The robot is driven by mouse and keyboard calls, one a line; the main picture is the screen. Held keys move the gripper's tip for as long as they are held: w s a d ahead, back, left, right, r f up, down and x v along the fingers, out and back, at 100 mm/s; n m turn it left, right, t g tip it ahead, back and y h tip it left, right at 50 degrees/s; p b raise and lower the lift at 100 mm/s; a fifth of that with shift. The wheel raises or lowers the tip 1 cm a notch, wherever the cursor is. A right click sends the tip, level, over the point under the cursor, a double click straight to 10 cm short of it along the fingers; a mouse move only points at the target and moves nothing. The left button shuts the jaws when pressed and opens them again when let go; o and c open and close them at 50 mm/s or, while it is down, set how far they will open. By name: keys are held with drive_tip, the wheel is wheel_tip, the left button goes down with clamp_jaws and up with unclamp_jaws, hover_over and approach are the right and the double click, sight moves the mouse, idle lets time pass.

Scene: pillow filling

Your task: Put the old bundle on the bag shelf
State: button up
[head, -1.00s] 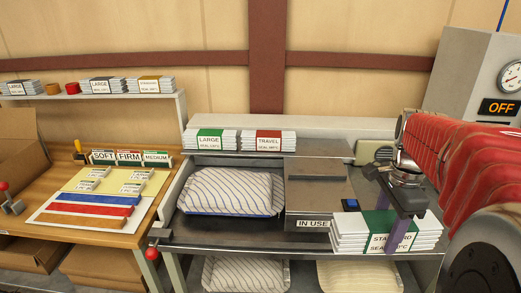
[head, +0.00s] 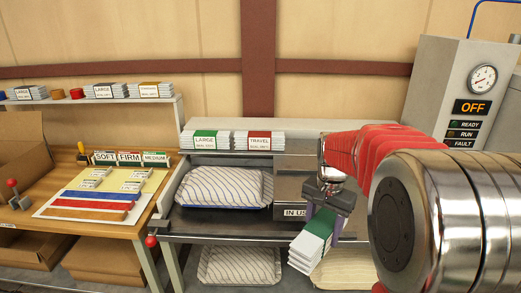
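The bundle of white bags with a green band (head: 311,246) hangs tilted in my gripper (head: 322,222), in front of the grey bench. My gripper's purple fingers are shut on it, and its label is turned out of sight. A wall shelf (head: 150,101) at the far left carries several banded bundles, marked LARGE and with an orange band. Another ledge (head: 290,154) at the back of the bench carries a green-banded LARGE bundle (head: 205,140) and a red-banded TRAVEL bundle (head: 259,141). I cannot tell which of the two is the bag shelf.
A striped pillow (head: 222,186) lies in the bench bay beside a grey box marked IN USE (head: 295,212), partly hidden by my arm. More pillows lie below. A wooden table (head: 95,227) with coloured strips stands left. A grey machine (head: 455,95) reading OFF stands right.

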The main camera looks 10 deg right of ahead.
drive_tip(key=w+a+f+n, duration=0.4)
drive_tip(key=a+f+n, duration=0.1)
drive_tip(key=a, duration=0.2)
drive_tip(key=w+a+f+n, duration=0.4)
drive_tip(key=w+a+n, duration=0.1)
drive_tip(key=a, duration=0.3)
drive_tip(key=shift+a+f+n, duration=0.15)
drive_tip(key=shift+f+n, duration=0.15)
drive_tip(key=shift+f, duration=0.1)
drive_tip(key=shift+w, duration=0.1)
